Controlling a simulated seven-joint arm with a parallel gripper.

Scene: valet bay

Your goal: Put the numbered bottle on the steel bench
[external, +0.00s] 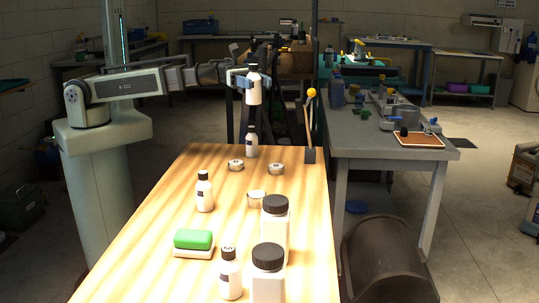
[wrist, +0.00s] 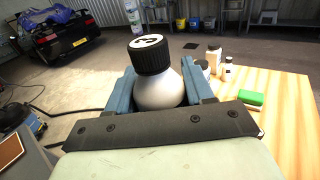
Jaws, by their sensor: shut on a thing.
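My gripper (external: 248,82) is shut on a white bottle with a black cap (external: 254,92) and holds it upright, raised above the far end of the wooden table. In the wrist view the bottle (wrist: 158,92) stands between the blue fingers of my gripper (wrist: 165,86). The grey steel bench (external: 352,140) is to the right of the table, apart from the held bottle. A corner of the bench also shows at the lower left of the wrist view (wrist: 38,160).
The wooden table (external: 150,240) carries similar small bottles (external: 204,194), large black-capped jars (external: 275,235), low round tins (external: 276,169) and a green sponge (external: 194,239). A stick with a yellow ball (external: 311,93) rises between table and bench. The bench's near left top is clear; a brown mat (external: 418,139) lies right.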

